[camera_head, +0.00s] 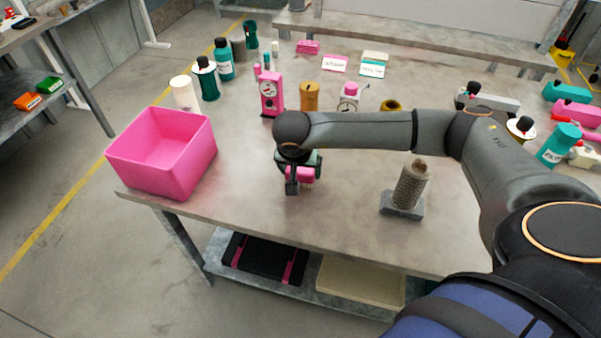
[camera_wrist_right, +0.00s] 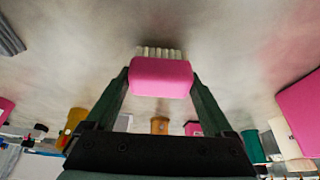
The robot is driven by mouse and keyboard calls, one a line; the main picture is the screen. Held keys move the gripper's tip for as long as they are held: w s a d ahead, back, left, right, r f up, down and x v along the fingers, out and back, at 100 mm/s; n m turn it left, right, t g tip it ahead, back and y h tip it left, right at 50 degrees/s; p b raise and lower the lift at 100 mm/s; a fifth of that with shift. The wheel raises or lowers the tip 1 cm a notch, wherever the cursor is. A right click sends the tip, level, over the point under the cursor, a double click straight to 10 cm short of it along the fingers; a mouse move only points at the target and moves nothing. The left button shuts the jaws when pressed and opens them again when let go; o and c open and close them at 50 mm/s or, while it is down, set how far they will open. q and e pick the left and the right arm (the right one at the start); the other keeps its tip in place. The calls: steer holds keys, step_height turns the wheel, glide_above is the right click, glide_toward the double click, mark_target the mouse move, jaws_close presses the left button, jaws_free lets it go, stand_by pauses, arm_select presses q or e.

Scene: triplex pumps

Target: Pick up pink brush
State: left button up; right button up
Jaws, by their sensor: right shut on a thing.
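The pink brush (camera_head: 299,174) is a pink block with pale bristles, held near the front edge of the table (camera_head: 255,205). In the right wrist view, the pink brush (camera_wrist_right: 161,77) sits between the two fingers, its bristles pointing away from the gripper. My right gripper (camera_head: 298,180) is shut on it. The right gripper's fingers (camera_wrist_right: 160,85) touch both sides of the brush in the wrist view. I cannot tell whether the brush touches the tabletop. My left gripper is not in view.
A pink bin (camera_head: 190,165) stands at the table's left edge. A perforated cylinder (camera_head: 412,185) on a grey base stands to the right of the gripper. Bottles (camera_head: 223,60), a pink device (camera_head: 271,92) and an orange-brown cylinder (camera_head: 309,97) stand behind. The front middle is clear.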

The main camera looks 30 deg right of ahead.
steer(key=s+a+r+b, duration=0.1)
steer(key=s+a+r, duration=0.9)
steer(key=r, duration=0.1)
steer(key=shift+r, duration=0.4)
steer(key=shift+w, duration=0.1)
steer(key=o, duration=0.8)
steer(key=c, duration=0.6)
steer(key=shift+f, duration=0.1)
